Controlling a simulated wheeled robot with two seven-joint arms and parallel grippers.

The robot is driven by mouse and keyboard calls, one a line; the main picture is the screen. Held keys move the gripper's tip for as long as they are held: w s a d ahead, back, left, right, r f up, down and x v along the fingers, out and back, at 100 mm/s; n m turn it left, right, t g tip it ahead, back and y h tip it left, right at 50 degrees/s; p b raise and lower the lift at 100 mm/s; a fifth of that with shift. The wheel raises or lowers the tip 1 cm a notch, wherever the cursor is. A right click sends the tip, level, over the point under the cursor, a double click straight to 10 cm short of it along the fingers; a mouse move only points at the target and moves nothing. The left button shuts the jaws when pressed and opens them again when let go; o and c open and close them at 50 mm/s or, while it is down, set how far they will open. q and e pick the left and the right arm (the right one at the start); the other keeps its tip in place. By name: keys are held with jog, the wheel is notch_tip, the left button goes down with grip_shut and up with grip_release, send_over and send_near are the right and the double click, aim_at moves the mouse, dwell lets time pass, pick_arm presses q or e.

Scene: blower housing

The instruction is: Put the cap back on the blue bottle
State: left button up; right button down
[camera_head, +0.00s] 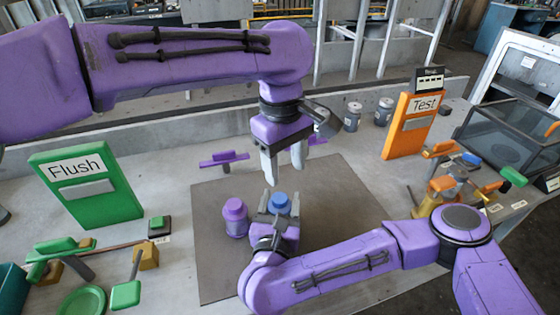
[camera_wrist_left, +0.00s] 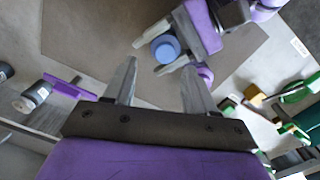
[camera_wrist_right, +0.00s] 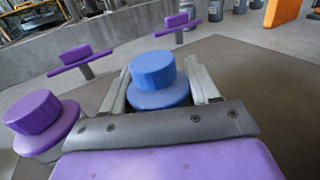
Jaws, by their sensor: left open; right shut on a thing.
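The blue bottle (camera_wrist_right: 160,98) stands between the fingers of my right gripper (camera_head: 280,200), which is shut on it. A blue cap (camera_wrist_right: 152,68) sits on top of the bottle, upright; I cannot tell how firmly it is seated. In the head view the blue cap (camera_head: 279,200) shows between the right fingertips, and the body below is mostly hidden. My left gripper (camera_head: 284,170) is open and empty, pointing down above and just behind the bottle. In the left wrist view the blue cap (camera_wrist_left: 165,48) lies beyond the open fingertips, with no contact visible.
A purple bottle with a purple cap (camera_head: 235,216) stands just left of the blue one on the dark mat (camera_head: 345,205). Purple stands (camera_head: 224,160) are behind. A green Flush sign (camera_head: 85,185) is left, an orange Test sign (camera_head: 408,125) right. The mat's right side is clear.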

aim_at(280, 198)
pick_arm(q)
jog(key=shift+w+a+n+y, duration=0.1)
jog(key=shift+a+n+y, duration=0.2)
jog(key=shift+a, duration=0.25)
notch_tip(280, 198, down, 8)
jog(key=shift+r, duration=0.1)
dwell(0.3)
